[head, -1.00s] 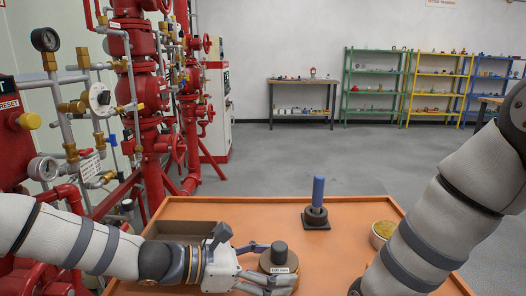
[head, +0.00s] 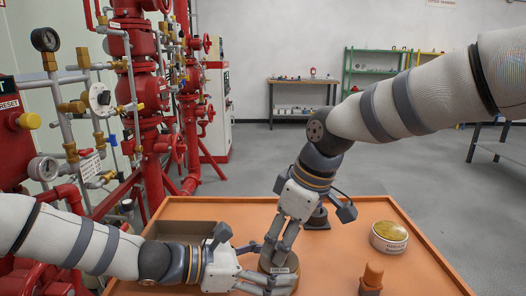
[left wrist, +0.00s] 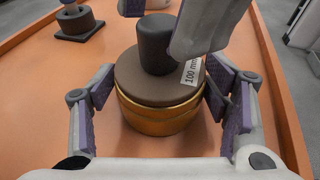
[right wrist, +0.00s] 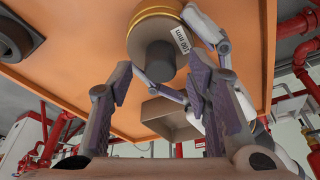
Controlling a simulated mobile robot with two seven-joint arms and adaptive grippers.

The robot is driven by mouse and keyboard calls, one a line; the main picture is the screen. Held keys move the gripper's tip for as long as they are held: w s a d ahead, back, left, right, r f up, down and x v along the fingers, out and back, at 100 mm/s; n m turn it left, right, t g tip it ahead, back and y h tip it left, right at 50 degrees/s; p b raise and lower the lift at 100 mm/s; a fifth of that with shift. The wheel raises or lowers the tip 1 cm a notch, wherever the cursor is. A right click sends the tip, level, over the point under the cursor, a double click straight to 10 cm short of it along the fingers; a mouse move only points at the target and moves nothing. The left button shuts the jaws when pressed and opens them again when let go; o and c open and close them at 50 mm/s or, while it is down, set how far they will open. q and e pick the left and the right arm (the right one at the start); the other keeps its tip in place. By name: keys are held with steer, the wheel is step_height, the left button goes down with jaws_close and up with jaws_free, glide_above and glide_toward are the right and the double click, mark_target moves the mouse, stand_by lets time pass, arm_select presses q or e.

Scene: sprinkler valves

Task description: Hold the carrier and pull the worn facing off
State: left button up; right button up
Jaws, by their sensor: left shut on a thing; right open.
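The carrier is a round brass body (left wrist: 160,120) on the orange table. The facing is a dark grey-brown disc (left wrist: 135,80) on top of it, with a thick black knob (left wrist: 156,42) and a white "100 mm" label. My left gripper (head: 268,272) is shut on the carrier from the sides, its purple pads against it in the left wrist view. My right gripper (head: 276,250) comes down from above, open, with fingertips on either side of the knob. In the right wrist view the knob (right wrist: 160,62) lies between the open fingers; contact is not clear.
The orange table (head: 340,265) also holds an open brown tray (head: 188,230) at left. A black stand (head: 318,218) is behind my right gripper. A round tin with yellow contents (head: 389,234) and an orange-brown piece (head: 371,276) are at right. Red piping (head: 160,140) rises beyond the left edge.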

steer(key=shift+x, duration=1.45)
arm_select(q)
steer(key=shift+s, duration=0.15)
arm_select(e)
steer(key=shift+d, duration=0.1)
jaws_close()
steer(key=shift+f, duration=0.2)
steer(key=shift+r, duration=0.1)
arm_select(q)
steer(key=shift+f, duration=0.1)
arm_select(e)
steer(key=shift+r, duration=4.65)
